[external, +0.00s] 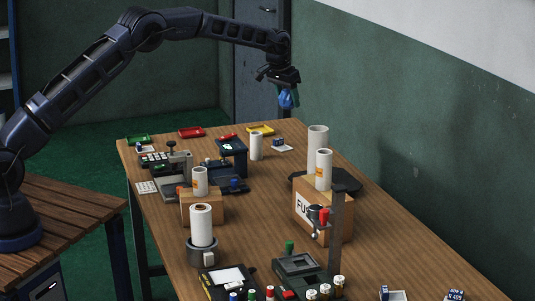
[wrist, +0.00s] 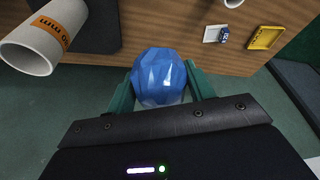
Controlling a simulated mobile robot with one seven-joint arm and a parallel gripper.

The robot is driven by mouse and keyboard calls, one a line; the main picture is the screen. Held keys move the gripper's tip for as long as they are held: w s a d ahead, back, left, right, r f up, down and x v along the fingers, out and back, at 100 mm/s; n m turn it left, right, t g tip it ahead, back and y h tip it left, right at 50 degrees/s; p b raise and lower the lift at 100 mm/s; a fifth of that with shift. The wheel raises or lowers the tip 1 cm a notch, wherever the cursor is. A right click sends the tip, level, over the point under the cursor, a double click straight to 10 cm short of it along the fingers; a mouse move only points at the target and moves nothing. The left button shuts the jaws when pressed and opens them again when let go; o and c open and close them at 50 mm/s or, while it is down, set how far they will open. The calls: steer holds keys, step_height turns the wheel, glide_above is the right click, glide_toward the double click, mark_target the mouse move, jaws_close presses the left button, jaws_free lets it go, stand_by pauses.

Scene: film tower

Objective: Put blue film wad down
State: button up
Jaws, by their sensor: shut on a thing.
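The blue film wad (external: 286,100) is a faceted blue lump. My gripper (external: 288,96) is shut on it and holds it in the air, well above table height near the far end of the table. In the wrist view the wad (wrist: 159,74) sits between my two green fingers (wrist: 160,92), with the table edge and green floor behind it. The wad's side toward the gripper is partly hidden by the gripper body.
The wooden table (external: 408,238) holds several white rolls, boxes and devices. A yellow tray (external: 261,130), a red tray (external: 191,132) and a green tray (external: 138,140) lie along its far end. A white pad with a small blue item (wrist: 215,35) lies near the yellow tray.

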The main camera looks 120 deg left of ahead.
mark_target(289, 170)
step_height(289, 170, down, 22)
steer(key=shift+s+f, duration=0.1)
stand_by(0.7)
steer(key=shift+f, duration=0.1)
steer(key=o, duration=1)
steer(key=shift+c, duration=0.2)
steer(key=v, duration=1.2)
